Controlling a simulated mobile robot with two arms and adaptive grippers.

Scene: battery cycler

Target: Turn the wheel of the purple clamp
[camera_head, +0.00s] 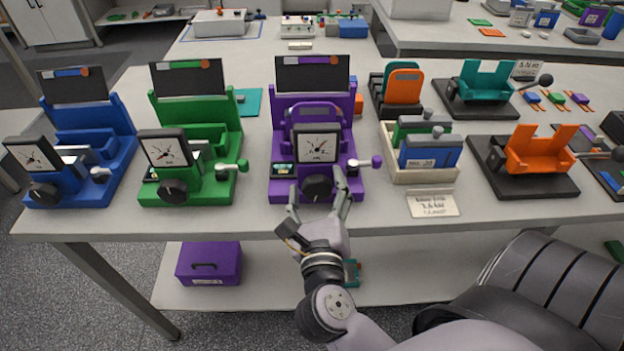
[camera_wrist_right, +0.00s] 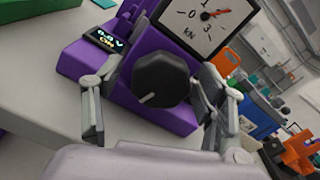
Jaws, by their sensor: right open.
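The purple clamp (camera_head: 313,140) stands on the table between the green clamp and a wooden box. Its black wheel (camera_head: 317,187) is on the front, below a white dial gauge (camera_head: 317,143) marked kN. In the right wrist view the wheel (camera_wrist_right: 160,80) is many-sided with a pale pointer mark toward the lower left, and a small display (camera_wrist_right: 103,41) is lit to its upper left. My right gripper (camera_head: 318,190) is open in front of the wheel; in the wrist view its fingers (camera_wrist_right: 155,112) lie on either side of the wheel, apparently not touching it. My left gripper is not in view.
A green clamp (camera_head: 197,140) and a blue clamp (camera_head: 80,140) stand to the left. A wooden box (camera_head: 420,173) and a label card (camera_head: 432,205) are close on the right. Orange (camera_head: 540,150) and teal (camera_head: 487,85) devices stand farther right. A white-knobbed lever (camera_head: 371,162) juts from the purple clamp's right side.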

